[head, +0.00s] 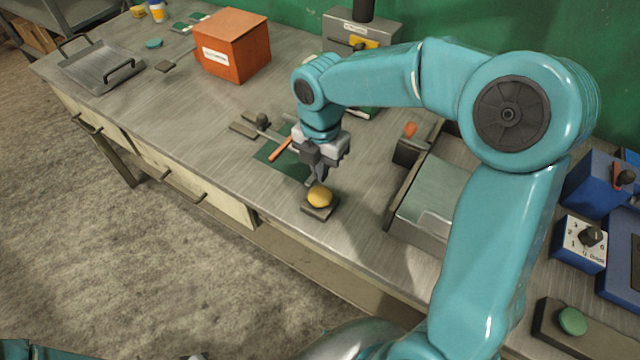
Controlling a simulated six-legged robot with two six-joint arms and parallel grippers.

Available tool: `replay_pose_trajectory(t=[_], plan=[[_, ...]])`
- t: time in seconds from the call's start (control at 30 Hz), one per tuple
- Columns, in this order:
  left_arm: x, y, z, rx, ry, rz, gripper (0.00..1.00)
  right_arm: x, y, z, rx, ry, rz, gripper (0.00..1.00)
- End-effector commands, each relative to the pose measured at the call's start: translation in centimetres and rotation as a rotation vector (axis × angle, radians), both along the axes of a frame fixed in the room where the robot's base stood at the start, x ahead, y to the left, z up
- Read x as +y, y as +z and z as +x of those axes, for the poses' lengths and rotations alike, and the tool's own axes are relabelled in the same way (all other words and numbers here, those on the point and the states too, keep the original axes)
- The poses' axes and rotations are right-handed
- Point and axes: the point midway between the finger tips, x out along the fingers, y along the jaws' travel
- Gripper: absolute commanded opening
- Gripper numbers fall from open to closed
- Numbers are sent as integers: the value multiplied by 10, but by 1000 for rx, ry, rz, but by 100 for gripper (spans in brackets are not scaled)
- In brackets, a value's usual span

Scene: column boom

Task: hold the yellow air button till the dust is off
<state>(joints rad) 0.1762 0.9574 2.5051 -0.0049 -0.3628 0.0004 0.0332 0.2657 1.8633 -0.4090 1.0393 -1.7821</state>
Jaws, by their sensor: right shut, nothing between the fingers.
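The yellow button (320,195) is a round dome on a small dark base (318,213) near the bench's front edge. My right gripper (316,183) is shut and empty, with its fingertips pointing down at the top back of the yellow button. The tips look very close to it; I cannot tell whether they touch or press it. No dust is clearly visible in this view. A green mat (284,160) with a reddish strip lies just behind the gripper, partly hidden by it. My left gripper is not in view.
An orange box (232,46) and a metal tray (98,68) stand farther back left. A grey machine (375,30) stands at the back. A shallow metal bin (432,190) lies to the right, partly behind my arm. Blue control boxes (600,180) and a green button (572,321) are far right.

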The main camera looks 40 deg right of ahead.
Motion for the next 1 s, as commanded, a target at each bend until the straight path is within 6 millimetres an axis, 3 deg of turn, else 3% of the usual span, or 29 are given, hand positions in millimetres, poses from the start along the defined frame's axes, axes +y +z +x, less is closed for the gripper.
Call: replay_pose_trajectory(t=[0.1, 0.3, 0.8, 1.0], plan=[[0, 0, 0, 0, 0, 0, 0, 0, -25, 0, 5, 0, 1, 0], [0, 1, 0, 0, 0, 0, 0, 0, -53, 2, 4, 0, 1, 0], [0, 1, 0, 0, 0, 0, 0, 0, -63, 2, -1, 0, 0, 0], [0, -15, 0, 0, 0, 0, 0, 0, -87, 2, 1, 0, 1, 0]])
